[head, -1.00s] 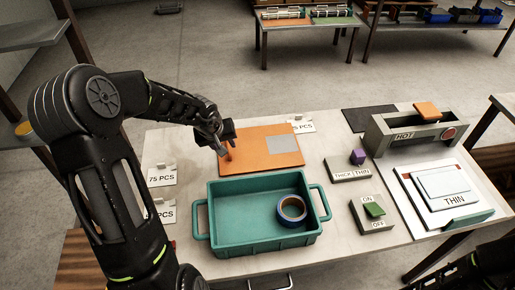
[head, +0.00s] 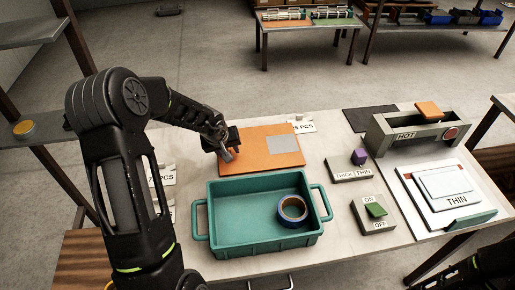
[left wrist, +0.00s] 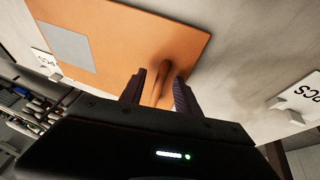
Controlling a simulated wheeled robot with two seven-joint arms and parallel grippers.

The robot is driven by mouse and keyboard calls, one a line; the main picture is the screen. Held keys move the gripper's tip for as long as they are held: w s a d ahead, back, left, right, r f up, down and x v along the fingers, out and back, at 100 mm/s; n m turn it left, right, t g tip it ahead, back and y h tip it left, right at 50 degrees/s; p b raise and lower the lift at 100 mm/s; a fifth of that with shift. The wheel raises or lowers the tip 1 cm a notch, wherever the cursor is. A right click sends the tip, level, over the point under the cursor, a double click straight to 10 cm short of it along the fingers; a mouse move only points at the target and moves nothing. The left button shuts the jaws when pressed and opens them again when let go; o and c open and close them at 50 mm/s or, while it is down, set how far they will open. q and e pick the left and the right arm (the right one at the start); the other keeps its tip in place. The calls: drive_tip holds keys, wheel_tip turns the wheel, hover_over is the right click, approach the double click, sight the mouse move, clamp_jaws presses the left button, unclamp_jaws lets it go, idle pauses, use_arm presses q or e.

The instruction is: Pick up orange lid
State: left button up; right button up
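The orange lid (head: 262,155) is a flat orange panel with a grey square on it, lying on the table behind the green bin; it also shows in the left wrist view (left wrist: 120,35). An upright orange handle (left wrist: 163,82) stands near its edge. My left gripper (left wrist: 160,90) is at the lid, with one finger on each side of the handle. Narrow gaps seem to show between the fingers and the handle, so it looks open around it. My right gripper is not in view; only a dark part of my right arm shows at the bottom right.
A green bin (head: 213,225) holding a blue tape roll (head: 293,211) stands in front of the lid. To the right are a purple switch (head: 358,157), a green switch (head: 375,210) and a grey HOT device (head: 410,134) with an orange block (head: 428,109) on top.

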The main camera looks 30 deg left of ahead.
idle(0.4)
use_arm(q)
clamp_jaws()
idle(0.6)
